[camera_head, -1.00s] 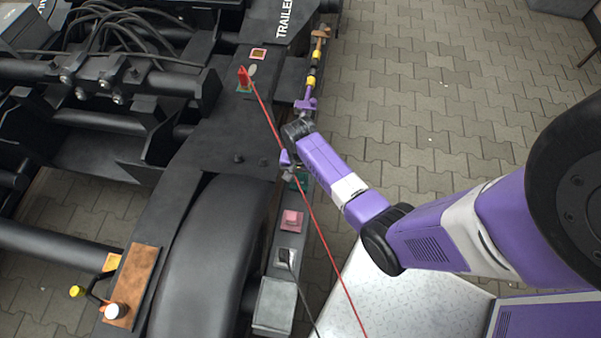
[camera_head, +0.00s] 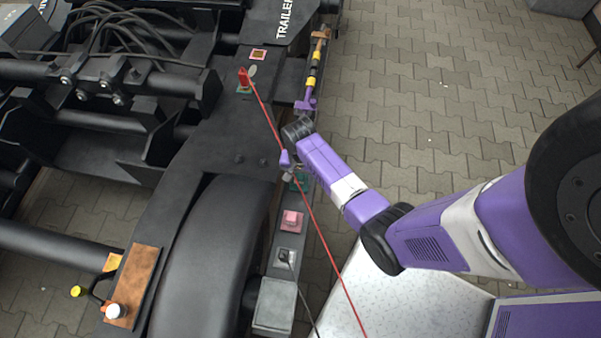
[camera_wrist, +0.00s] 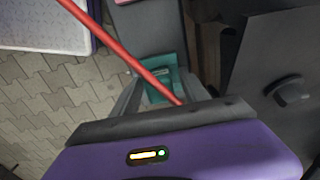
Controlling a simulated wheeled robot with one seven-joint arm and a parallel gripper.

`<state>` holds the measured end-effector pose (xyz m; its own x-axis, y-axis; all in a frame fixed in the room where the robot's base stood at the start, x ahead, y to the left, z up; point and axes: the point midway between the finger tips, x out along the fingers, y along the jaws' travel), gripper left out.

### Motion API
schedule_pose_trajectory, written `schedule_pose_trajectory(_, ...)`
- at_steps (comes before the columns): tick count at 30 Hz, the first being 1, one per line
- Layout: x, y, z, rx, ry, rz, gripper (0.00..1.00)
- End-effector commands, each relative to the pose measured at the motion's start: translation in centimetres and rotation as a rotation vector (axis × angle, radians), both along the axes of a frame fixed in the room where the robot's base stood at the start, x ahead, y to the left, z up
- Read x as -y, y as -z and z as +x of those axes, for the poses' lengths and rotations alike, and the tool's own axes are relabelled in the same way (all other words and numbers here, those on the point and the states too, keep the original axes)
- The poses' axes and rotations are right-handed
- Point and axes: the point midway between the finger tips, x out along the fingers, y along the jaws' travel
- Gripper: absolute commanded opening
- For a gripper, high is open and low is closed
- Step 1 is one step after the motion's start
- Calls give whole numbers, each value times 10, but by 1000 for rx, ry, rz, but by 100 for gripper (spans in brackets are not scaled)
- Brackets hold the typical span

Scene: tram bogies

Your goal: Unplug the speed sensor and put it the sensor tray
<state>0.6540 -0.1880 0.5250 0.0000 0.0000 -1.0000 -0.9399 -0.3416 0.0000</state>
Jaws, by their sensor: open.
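My gripper (camera_head: 291,174) hangs over the narrow dark side beam, its fingers pointing down at a teal-green fitting (camera_head: 299,182). In the wrist view my gripper (camera_wrist: 158,92) is open, with grey fingers either side of the teal fitting (camera_wrist: 161,72), which has a greyish middle. I cannot tell whether the fingers touch it. A red plug (camera_head: 243,77) with a long red cable stands on a green base farther up the frame. A black plug (camera_head: 285,256) with a dark cable sits in a grey socket on the beam. Which part is the speed sensor or its tray is unclear.
The red cable (camera_head: 318,224) runs past my gripper and crosses the wrist view. A pink block (camera_head: 291,220) and a grey box (camera_head: 274,306) are on the beam. A brown plate (camera_head: 138,282) holds small parts at lower left. Paving at right is clear.

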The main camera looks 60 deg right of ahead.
Motion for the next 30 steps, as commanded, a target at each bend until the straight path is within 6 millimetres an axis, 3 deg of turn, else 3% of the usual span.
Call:
schedule_pose_trajectory(17, 0, 0, 0, 0, 0, 0, 53)
schedule_pose_trajectory(25, 0, 0, 0, 0, 0, 0, 2)
schedule_pose_trajectory(30, 0, 0, 0, 0, 0, 0, 0)
